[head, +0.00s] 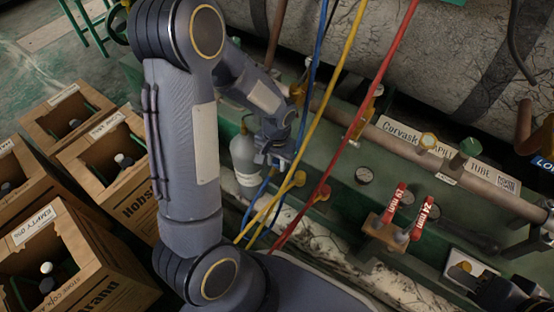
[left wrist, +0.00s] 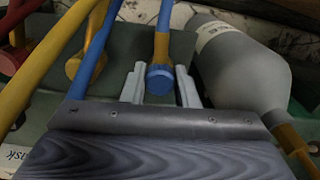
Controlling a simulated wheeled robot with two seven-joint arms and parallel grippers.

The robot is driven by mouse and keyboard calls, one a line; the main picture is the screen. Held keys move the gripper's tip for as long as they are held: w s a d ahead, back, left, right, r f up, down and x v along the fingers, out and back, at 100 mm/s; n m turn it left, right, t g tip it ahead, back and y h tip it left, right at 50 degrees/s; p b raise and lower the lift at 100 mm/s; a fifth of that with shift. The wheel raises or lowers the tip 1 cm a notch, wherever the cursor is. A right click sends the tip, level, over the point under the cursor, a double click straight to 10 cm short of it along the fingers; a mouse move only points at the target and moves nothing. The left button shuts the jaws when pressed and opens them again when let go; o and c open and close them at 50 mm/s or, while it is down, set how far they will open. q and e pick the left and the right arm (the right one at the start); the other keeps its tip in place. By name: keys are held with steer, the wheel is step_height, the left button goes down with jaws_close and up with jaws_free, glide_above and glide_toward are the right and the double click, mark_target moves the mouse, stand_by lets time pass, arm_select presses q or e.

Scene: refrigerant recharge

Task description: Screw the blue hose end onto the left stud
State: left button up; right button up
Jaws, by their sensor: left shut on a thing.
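My left gripper (head: 275,153) is low beside the grey bottle. In the left wrist view its two pale fingers (left wrist: 160,88) stand either side of the blue hose end (left wrist: 160,80), a blue collar below a brass-coloured piece. A blue hose (head: 316,75) comes down from the top in the head view, and a blue length (left wrist: 92,50) passes left of the fingers in the wrist view. The left stud is not clearly visible, and I cannot tell whether the hose end touches it. My right gripper is not clearly in view.
The yellow hose (head: 335,85) and red hose (head: 372,95) run close right of the gripper. The grey bottle (head: 245,158) is close left. Two red-handled wrenches (head: 396,202) stand right. Open cardboard boxes (head: 85,262) fill the left floor.

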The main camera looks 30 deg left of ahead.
arm_select(q)
steer(key=shift+m, duration=1.4)
steer(key=shift+a+m+p, duration=0.1)
steer(key=shift+m+p, duration=0.5)
steer(key=shift+m, duration=1.2)
steer(key=m+p, duration=0.1)
steer(key=m, duration=0.1)
steer(key=shift+m, duration=0.4)
steer(key=o, duration=1)
steer(key=shift+f, duration=0.1)
